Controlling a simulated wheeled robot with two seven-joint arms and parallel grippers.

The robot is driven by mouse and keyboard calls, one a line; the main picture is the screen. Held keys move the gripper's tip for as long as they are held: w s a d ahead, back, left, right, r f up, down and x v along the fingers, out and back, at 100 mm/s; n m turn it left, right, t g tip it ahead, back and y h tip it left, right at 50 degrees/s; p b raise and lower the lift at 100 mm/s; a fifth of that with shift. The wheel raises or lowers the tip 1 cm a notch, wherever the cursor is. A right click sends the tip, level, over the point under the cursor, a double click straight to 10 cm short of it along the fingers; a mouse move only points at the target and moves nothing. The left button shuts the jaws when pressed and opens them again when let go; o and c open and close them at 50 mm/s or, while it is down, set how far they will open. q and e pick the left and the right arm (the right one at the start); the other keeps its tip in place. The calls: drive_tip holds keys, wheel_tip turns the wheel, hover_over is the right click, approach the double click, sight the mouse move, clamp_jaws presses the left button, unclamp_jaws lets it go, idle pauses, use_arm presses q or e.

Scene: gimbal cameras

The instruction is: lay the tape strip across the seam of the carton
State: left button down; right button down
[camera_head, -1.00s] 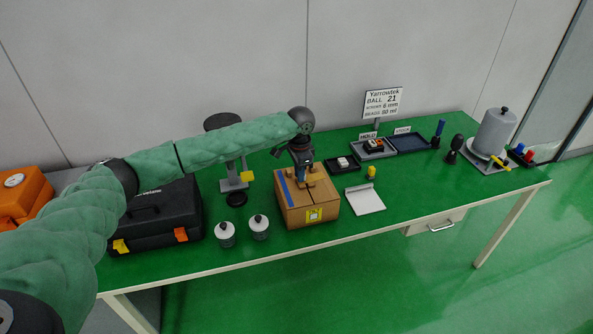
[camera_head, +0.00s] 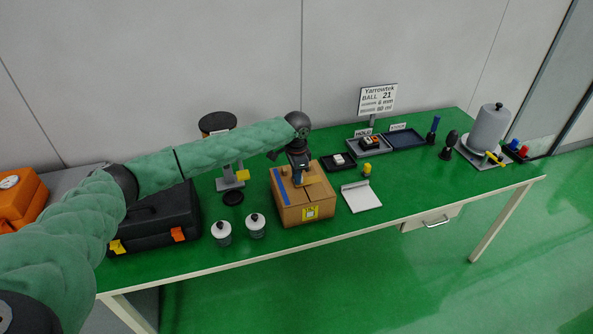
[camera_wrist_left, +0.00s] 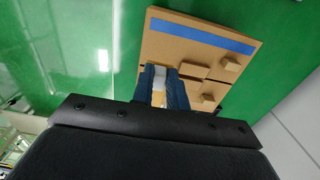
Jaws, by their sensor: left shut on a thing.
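A dark seam line and small tan blocks (camera_wrist_left: 231,64) show on the top beside my fingers. My left gripper (camera_head: 300,180) is over the carton top, pointing down. In the left wrist view its blue fingers (camera_wrist_left: 165,80) are shut on a small pale grey piece (camera_wrist_left: 159,75). Whether that piece touches the carton is hidden. My right gripper is out of view.
The front right of the table is clear.

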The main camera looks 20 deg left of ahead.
use_arm(q)
wheel_tip(320, 180, down, 5)
drive_tip(key=shift+r, duration=0.1)
drive_tip(key=shift+w+f, duration=0.1)
drive_tip(key=shift+f, duration=0.4)
idle(0.3)
drive_tip(key=shift+f, duration=0.6)
drive_tip(key=c, duration=1.3)
unclamp_jaws()
drive_tip(key=shift+b, duration=0.3)
